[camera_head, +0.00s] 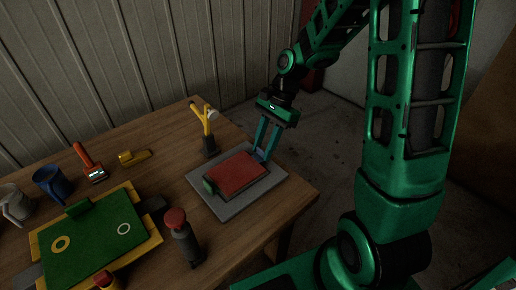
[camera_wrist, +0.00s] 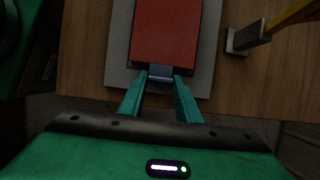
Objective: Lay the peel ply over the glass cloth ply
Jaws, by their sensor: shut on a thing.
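The peel ply appears to be the red sheet (camera_head: 237,174), lying flat on a grey board (camera_head: 222,206) near the table's right corner. It also shows in the wrist view (camera_wrist: 166,30). My gripper (camera_head: 261,152) is at its right end, with both fingers closed on a small blue-grey tab (camera_wrist: 160,71) at the sheet's edge. A green tab (camera_head: 208,187) shows at its other end. A green sheet (camera_head: 88,245) with two ring marks lies on a yellow board (camera_head: 150,238) at the left. I cannot tell for sure which surface is the glass cloth ply.
A red-topped dark cylinder (camera_head: 184,240) stands between the two boards. A yellow-handled tool (camera_head: 207,125) stands in a dark holder behind the grey board. A red-handled tool (camera_head: 88,160), a yellow object (camera_head: 133,156), a blue mug (camera_head: 52,185) and a grey jug (camera_head: 14,203) are farther left.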

